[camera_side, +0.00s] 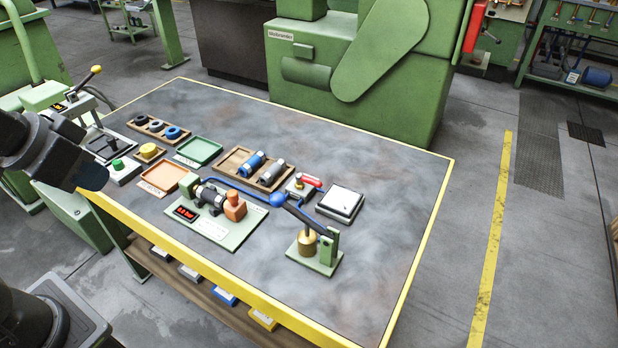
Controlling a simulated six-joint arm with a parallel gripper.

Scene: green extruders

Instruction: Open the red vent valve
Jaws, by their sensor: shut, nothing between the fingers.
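The red vent valve (311,181) is a small red lever on a pale base plate with a brass-coloured body, near the middle of the table. Its lever points to the right, roughly along the table top. My gripper (93,177) is the dark end of my arm at the left edge of the view, above the table's left side. It is shut and empty, well apart from the valve. Its fingertips are small and dark, so their detail is hard to make out.
A blue hose (229,184) runs close in front of the valve. Around it are a wooden tray (228,160) with cylinders, a white-topped block (340,201), a long-levered stand (325,262) and a pump unit (209,198) with a red display. The table's right side (390,190) is clear.

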